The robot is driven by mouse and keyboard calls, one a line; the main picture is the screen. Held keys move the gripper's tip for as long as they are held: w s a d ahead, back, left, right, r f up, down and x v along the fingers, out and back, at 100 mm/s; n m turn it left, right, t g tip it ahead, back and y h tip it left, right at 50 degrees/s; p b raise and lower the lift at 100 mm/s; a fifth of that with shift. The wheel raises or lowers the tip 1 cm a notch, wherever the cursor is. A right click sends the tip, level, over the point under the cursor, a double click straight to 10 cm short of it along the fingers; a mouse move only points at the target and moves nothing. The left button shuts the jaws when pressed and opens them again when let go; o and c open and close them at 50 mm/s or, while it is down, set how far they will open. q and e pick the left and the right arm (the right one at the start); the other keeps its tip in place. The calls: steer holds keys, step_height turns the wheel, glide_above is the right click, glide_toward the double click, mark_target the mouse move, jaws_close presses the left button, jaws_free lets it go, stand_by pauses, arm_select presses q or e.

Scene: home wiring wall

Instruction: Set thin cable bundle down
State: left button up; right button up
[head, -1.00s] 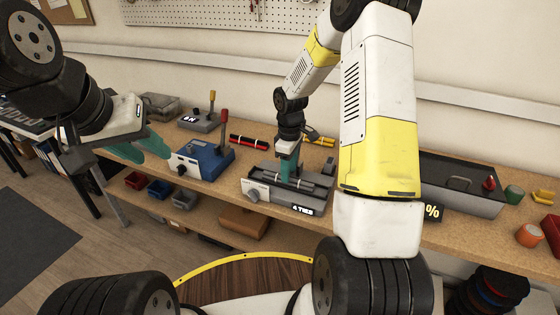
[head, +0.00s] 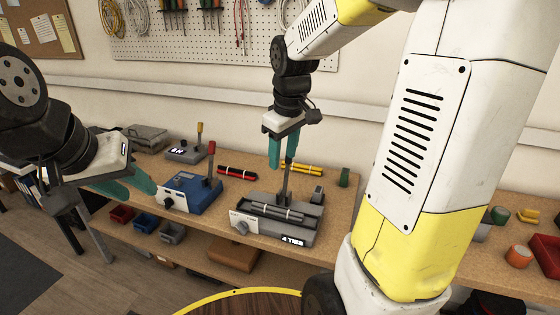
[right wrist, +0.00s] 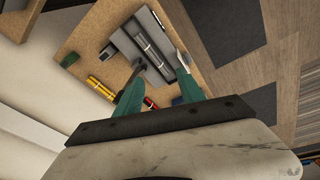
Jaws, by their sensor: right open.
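A thin dark cable bundle (head: 278,212) with pale ties lies in the long trough of the grey tie device (head: 262,234) marked "4 TIES". The device also shows in the right wrist view (right wrist: 133,45), with the bundle (right wrist: 154,46) along its trough. My right gripper (head: 279,164) is open and empty above the device, its teal fingers pointing down, near the device's upright dark lever (head: 286,182). In the right wrist view its fingertips (right wrist: 158,88) are well apart. My left gripper (head: 142,196) is at the left, beside the blue device, its teal fingers apart and empty.
A blue device (head: 190,193) with a red-topped lever stands left of the tie device. A red-and-black bundle (head: 238,173) and a yellow bundle (head: 302,169) lie behind on the wooden bench. Small bins (head: 145,223) sit on the shelf below. Bare bench (head: 335,215) lies right of the device.

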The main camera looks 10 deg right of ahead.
steer(key=s+r+m+t+y, duration=0.1)
steer(key=s+r+m, duration=0.1)
steer(key=s, duration=0.5)
steer(key=s+a+r+m+t, duration=0.1)
steer(key=s+r+m+t, duration=0.1)
steer(key=s, duration=0.6)
steer(key=shift+a+r+m+t+y, duration=0.3)
steer(key=shift+r+m+y, duration=0.1)
steer(key=shift+r+m, duration=0.6)
